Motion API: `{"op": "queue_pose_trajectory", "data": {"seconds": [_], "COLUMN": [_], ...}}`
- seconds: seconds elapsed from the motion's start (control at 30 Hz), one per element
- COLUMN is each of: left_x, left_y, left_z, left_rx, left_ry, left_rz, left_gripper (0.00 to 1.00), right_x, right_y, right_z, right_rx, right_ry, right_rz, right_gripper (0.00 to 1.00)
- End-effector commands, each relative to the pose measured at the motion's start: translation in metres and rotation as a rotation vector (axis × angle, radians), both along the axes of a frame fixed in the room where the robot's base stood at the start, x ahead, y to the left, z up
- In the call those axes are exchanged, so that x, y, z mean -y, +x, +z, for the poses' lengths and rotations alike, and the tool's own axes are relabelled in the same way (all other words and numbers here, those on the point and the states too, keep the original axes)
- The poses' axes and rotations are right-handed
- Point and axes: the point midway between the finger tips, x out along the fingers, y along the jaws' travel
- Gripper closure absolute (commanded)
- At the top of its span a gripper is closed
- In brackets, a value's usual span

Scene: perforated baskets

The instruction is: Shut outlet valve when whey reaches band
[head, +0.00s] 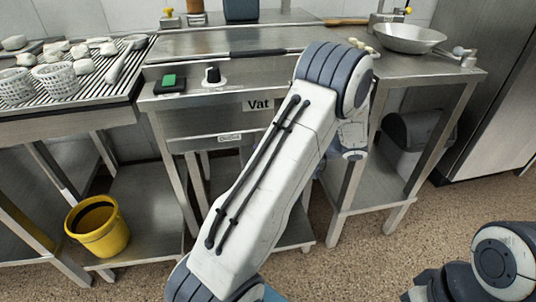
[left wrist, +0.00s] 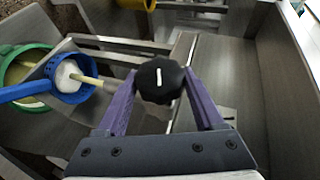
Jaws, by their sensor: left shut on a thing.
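My left gripper (left wrist: 160,88) has its purple fingers on either side of a black faceted knob (left wrist: 159,79) with a white line on its face, and is shut on it. In the head view my left arm crosses the picture and hides this gripper and the knob it holds. The whey level and the band are not visible in either view. My right gripper is out of view; only part of that arm shows at the lower right.
In the left wrist view, a blue strainer (left wrist: 66,92) with white stuff and a green-rimmed container (left wrist: 18,62) are at left. In the head view, a yellow bucket (head: 97,228), a black dial (head: 212,75), white moulds (head: 57,78) and a metal bowl (head: 409,38) are around the vat.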

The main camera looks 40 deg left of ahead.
Motion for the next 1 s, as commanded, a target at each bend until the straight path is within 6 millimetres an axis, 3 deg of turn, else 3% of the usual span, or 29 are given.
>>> {"op": "queue_pose_trajectory", "data": {"seconds": [0.23,0.27,0.3,0.67,0.77,1.0], "left_x": [0.001,0.001,0.001,0.002,0.011,0.051], "left_y": [-0.002,-0.002,-0.002,0.000,0.005,0.024], "left_z": [-0.002,-0.002,-0.001,0.001,0.005,0.021], "left_rx": [-0.005,-0.005,-0.005,0.000,0.001,0.001], "left_ry": [-0.004,-0.004,-0.004,-0.003,-0.003,-0.004], "left_rz": [0.005,0.005,0.005,0.001,0.000,-0.001], "left_gripper": [0.86,0.19,0.04,0.04,0.04,0.04], "right_x": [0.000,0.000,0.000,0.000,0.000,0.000], "right_y": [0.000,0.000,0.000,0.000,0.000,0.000], "right_z": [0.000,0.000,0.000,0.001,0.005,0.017], "right_rx": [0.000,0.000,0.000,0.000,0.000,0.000], "right_ry": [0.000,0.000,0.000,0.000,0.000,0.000], "right_rz": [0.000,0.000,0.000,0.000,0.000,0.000], "right_gripper": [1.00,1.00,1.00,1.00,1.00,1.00]}}
